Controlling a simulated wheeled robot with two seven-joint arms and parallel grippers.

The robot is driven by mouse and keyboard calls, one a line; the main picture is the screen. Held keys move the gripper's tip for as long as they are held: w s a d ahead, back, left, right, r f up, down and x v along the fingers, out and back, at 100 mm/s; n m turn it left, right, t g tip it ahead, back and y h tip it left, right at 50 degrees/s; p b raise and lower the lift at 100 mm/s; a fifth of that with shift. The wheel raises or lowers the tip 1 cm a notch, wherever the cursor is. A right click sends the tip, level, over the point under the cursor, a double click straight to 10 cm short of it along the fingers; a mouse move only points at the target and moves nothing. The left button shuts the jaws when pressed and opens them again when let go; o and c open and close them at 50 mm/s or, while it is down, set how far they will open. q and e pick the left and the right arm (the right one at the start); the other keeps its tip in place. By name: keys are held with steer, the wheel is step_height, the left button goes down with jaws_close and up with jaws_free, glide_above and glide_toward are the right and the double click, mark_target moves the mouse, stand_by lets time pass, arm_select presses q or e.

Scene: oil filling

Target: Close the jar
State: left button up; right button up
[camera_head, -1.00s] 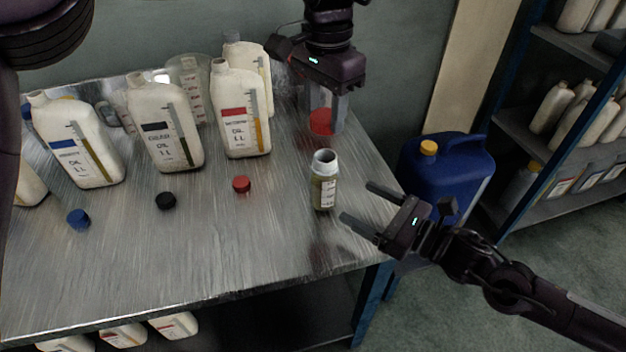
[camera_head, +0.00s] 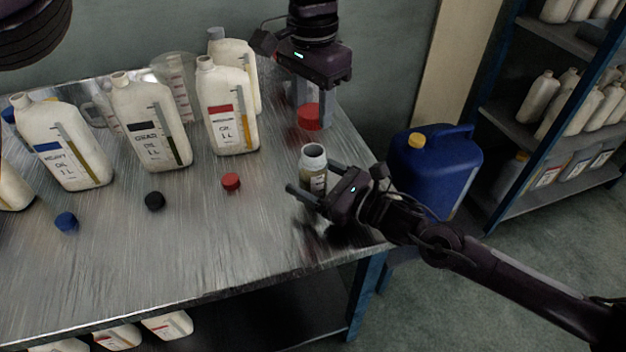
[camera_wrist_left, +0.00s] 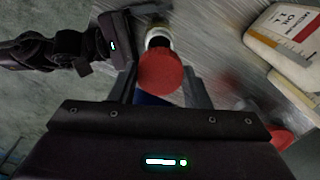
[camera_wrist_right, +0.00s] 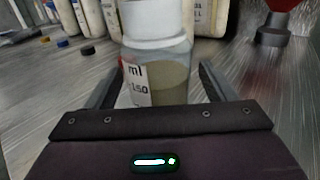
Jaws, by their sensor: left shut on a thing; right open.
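The open jar (camera_head: 314,157) has a pale neck and yellowish liquid inside. It stands upright near the table's right side. My right gripper (camera_head: 311,180) is low and open, with one finger on each side of the jar. In the right wrist view the jar (camera_wrist_right: 158,75) sits between the fingers, with a visible gap on each side. My left gripper (camera_head: 311,98) is shut on a red lid (camera_head: 311,117), held higher and behind the jar. In the left wrist view the lid (camera_wrist_left: 160,74) partly covers the jar (camera_wrist_left: 158,36).
Oil bottles (camera_head: 231,112) and clear measuring jugs (camera_head: 173,75) stand along the table's back. A red cap (camera_head: 231,181), a black cap (camera_head: 155,201) and a blue cap (camera_head: 66,221) lie in front of them. A blue canister (camera_head: 440,165) is right of the table. The front is clear.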

steer(key=shift+x, duration=1.05)
steer(key=c, duration=1.5)
arm_select(q)
glide_above(313, 151)
steer(key=shift+f, duration=2.45)
steer(key=shift+f, duration=0.1)
steer(key=shift+f, duration=0.8)
steer(key=shift+f, duration=0.55)
